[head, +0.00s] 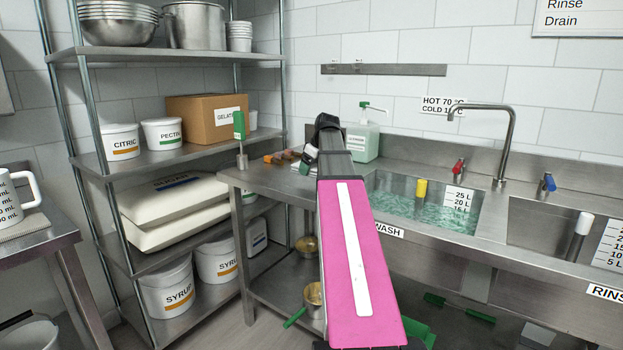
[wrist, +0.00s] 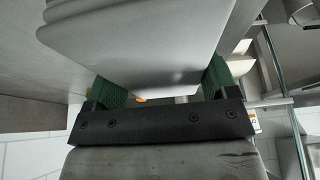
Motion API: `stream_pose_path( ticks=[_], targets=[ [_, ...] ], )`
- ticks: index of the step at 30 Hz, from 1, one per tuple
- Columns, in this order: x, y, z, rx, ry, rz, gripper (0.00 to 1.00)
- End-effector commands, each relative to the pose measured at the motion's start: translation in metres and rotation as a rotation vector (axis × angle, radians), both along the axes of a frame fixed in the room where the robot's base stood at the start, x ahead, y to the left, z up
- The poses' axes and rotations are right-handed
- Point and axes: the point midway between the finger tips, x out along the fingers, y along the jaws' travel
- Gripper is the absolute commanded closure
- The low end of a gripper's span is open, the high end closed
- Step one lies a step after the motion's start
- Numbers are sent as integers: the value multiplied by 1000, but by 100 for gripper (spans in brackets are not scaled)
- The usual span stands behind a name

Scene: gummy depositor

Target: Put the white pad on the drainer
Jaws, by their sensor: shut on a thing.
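My gripper (head: 306,160) is over the steel counter left of the wash sink, mostly hidden behind my pink-covered arm in the head view. In the wrist view, its green fingers (wrist: 163,82) stand on either side of a pale, layered stack, and it is shut on the white pad (wrist: 150,35). How many of the layers are held I cannot tell. A white patch beside the fingers shows in the head view, too small to make out. The steel draining surface (head: 262,180) lies left of the wash sink; I see no separate drainer clearly.
Orange and brown blocks (head: 273,159) lie left of my gripper. A green-handled tool (head: 240,135) stands at the counter's left end. A green-pump bottle (head: 363,138) stands behind my arm. The water-filled wash sink (head: 440,205) is to the right, with a tall tap (head: 509,135).

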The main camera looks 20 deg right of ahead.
Motion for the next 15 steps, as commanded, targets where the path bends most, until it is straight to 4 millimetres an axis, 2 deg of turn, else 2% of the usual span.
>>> stream_pose_path(
  ticks=[5,12,15],
  targets=[
    [0,-2,-10,0,0,1,43],
    [0,-1,-40,1,0,0,43],
    [0,-2,-42,1,-1,0,43]
  ],
)
